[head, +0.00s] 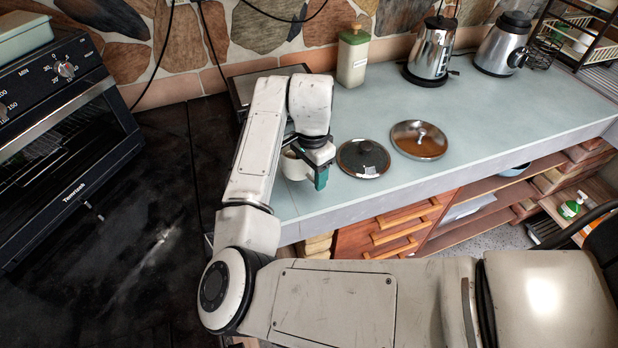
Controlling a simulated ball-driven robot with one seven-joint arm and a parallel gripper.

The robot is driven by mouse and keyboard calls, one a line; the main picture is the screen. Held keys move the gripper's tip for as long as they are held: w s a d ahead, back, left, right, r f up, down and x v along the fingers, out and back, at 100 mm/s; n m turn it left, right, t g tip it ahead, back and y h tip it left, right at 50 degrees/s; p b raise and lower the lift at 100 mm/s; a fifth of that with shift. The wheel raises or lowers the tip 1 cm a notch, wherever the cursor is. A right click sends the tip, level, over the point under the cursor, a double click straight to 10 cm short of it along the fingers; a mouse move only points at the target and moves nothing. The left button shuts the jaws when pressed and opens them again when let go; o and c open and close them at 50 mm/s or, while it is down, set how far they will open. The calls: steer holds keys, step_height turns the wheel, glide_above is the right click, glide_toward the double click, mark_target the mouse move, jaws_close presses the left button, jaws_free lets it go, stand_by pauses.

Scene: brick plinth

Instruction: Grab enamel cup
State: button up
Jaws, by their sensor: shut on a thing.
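The enamel cup (293,166) is pale and stands at the left front part of the blue-grey counter (470,130). My gripper (318,172) reaches down over its right side and is shut on the cup. The gripper and the arm hide much of the cup, including most of its rim. I cannot tell whether the cup touches the counter.
A dark lid (362,158) lies just right of the gripper, with a steel lid (419,140) beyond it. An oven (65,130) is left.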

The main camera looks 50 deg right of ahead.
steer(key=s+r+b, duration=0.1)
steer(key=s+r, duration=0.8)
steer(key=s, duration=0.4)
steer(key=shift+a, duration=0.4)
